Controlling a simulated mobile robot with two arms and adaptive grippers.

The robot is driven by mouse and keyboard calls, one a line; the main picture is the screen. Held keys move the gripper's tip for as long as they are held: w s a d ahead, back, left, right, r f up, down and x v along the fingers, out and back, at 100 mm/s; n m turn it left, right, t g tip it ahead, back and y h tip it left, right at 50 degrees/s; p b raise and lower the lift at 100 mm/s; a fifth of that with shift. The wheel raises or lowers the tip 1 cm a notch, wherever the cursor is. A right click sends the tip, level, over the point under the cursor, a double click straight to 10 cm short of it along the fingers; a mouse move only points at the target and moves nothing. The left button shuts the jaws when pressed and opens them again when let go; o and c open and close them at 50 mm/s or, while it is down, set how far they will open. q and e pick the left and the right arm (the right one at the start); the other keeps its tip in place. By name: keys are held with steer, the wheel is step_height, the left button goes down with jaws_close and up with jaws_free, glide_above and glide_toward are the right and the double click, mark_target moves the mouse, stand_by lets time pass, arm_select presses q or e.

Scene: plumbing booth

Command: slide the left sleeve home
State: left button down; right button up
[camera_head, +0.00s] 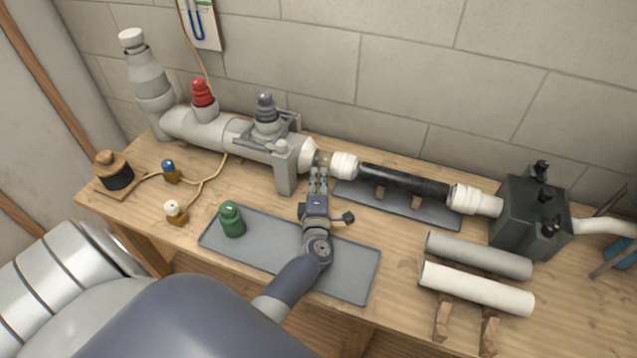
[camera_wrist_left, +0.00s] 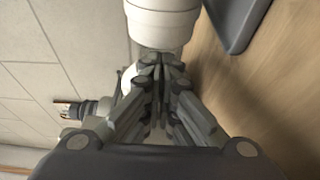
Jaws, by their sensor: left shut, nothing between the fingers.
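The left sleeve (camera_head: 344,165) is a white ribbed collar at the left end of the black pipe (camera_head: 405,183). A short brownish pipe stub (camera_head: 322,158) shows between it and the white cone-shaped fitting (camera_head: 308,152) on its left. My left gripper (camera_head: 318,174) is shut and empty, its fingertips just in front of the stub, left of the sleeve. In the left wrist view the white sleeve (camera_wrist_left: 162,22) is just beyond the closed fingertips (camera_wrist_left: 161,62); I cannot tell whether they touch. A second white sleeve (camera_head: 466,197) is at the pipe's right end.
Grey pipework with a clamp (camera_head: 286,168) stands left of the gripper. A grey tray (camera_head: 265,252) holding a green plug (camera_head: 232,219) lies below the arm. A dark box (camera_head: 530,217) is at right, near two loose pipes (camera_head: 477,288). A wall stands close behind.

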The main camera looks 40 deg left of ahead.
mark_target(338, 175)
arm_select(q)
steer(key=shift+d, duration=0.15)
steer(key=d, duration=0.2)
steer(key=w+d, duration=0.1)
steer(key=d, duration=0.2)
steer(key=shift+w+b, duration=0.15)
steer(key=shift+b, duration=0.15)
